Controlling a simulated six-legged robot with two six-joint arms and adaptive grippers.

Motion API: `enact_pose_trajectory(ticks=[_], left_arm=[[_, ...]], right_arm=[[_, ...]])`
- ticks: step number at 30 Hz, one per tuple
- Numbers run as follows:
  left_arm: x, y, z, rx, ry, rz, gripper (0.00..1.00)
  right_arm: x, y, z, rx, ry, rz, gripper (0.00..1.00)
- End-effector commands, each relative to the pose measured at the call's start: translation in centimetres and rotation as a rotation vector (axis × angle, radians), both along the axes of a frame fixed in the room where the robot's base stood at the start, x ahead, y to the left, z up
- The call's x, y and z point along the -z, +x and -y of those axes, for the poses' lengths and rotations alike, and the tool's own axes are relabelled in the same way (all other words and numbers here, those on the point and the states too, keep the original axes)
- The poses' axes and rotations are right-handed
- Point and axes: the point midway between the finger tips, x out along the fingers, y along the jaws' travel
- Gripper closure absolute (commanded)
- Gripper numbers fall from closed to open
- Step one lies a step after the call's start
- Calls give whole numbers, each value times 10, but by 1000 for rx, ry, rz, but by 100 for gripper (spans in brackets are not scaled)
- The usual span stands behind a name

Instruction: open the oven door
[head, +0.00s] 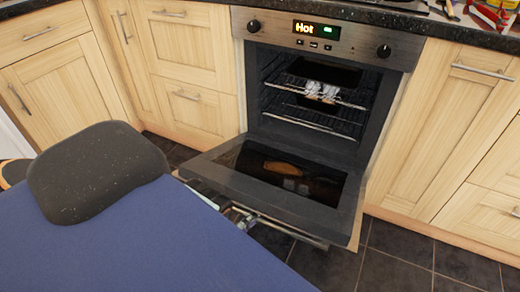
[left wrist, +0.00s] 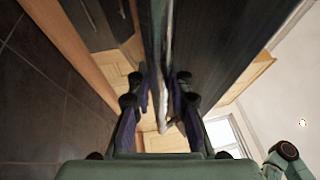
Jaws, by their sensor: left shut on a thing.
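The oven (head: 310,90) is built into the cabinets, and its door (head: 345,205) is lowered far out from the cavity, close to flat. The door's bar handle (head: 290,232) runs along its outer edge, low at the front. My left gripper (head: 243,218) is at the handle's left part, mostly hidden behind my own blue body. In the left wrist view, my left gripper's fingers (left wrist: 160,95) stand on both sides of the pale handle bar (left wrist: 163,118) and are shut on it. My right gripper is in neither view.
Racks inside the oven hold foil-like items (head: 322,90). The display (head: 316,30) reads "Hot". Wooden cabinets (head: 440,130) flank the oven. Dark floor tiles (head: 400,245) are clear at the right. A dark worktop (head: 440,28) with red-handled tools runs above.

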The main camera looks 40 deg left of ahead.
Motion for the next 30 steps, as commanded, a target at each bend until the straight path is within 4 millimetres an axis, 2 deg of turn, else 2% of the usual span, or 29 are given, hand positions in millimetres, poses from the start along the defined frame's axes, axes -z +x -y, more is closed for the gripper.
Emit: enact_pose_trajectory(ticks=[6, 16, 30], left_arm=[[24, -6, 0, -3, 3, 4, 100], [51, -15, -1, -2, 2, 4, 100], [70, -19, -1, -2, 2, 4, 100]], right_arm=[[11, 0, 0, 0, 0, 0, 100], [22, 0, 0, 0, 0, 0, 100], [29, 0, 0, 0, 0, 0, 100]])
